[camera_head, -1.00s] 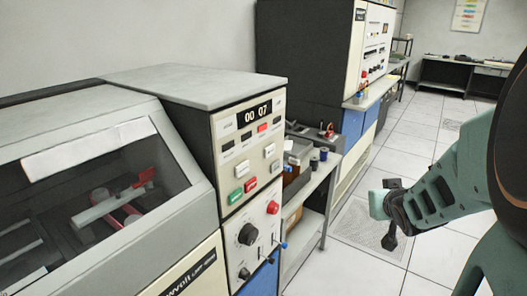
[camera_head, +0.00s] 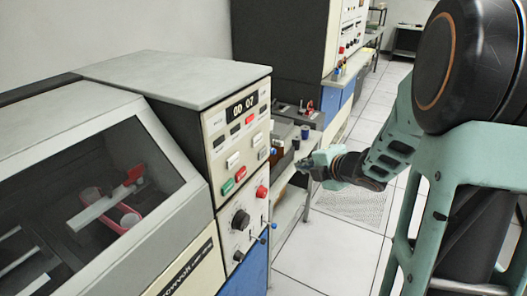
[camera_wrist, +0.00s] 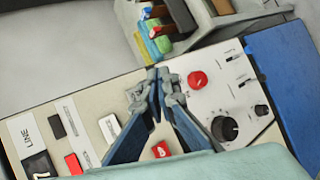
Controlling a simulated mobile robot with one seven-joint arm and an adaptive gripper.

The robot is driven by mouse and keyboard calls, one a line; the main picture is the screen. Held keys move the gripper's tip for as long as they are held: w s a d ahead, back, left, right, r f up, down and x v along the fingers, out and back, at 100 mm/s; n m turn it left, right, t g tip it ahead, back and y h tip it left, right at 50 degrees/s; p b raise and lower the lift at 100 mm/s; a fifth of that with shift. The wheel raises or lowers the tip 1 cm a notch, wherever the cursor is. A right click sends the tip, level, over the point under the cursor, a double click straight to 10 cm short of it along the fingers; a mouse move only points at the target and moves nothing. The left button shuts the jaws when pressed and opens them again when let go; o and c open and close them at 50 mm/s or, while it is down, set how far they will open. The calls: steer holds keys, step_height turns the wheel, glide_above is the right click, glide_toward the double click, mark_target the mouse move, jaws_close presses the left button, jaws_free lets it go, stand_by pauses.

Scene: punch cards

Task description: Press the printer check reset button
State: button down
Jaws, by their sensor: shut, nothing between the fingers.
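The printer's control panel (camera_head: 237,133) is cream-coloured, with a "00 07" display at its top. It carries white buttons (camera_head: 233,161), a green button (camera_head: 227,187), a red square button (camera_head: 241,173) and a round red button (camera_head: 262,191). I cannot read which one is check reset. My gripper (camera_head: 303,170) is shut and empty, to the right of the panel. In the wrist view my gripper's fingertips (camera_wrist: 158,75) lie over the panel's edge, between a white button (camera_wrist: 110,127) and the round red button (camera_wrist: 197,79). My fingers partly hide the buttons below; the green one is not visible there.
A black knob (camera_head: 240,220) and small switches sit on the lower panel. A side table (camera_head: 290,200) with small items stands beyond the printer, behind my gripper. A tall cabinet (camera_head: 285,50) stands at the back. The tiled floor (camera_head: 340,245) at right is open.

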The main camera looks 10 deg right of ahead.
stand_by(0.3)
steer(key=b, duration=0.2)
glide_toward(266, 155)
steer(key=shift+d+f+x, duration=0.1)
steer(key=shift+d+x, duration=0.05)
steer(key=shift+x, duration=0.75)
steer(key=shift+d+f+x, duration=0.1)
steer(key=shift+d+x, duration=0.05)
steer(key=shift+x, duration=0.7)
steer(key=shift+d+f+x, duration=0.15)
steer(key=shift+x, duration=0.75)
steer(key=shift+w+a, duration=0.2)
steer(key=shift+a, duration=0.2)
steer(key=shift+w+a, duration=0.25)
steer(key=shift+a, duration=0.1)
steer(key=shift+s+d, duration=0.5)
steer(key=shift+d, duration=0.2)
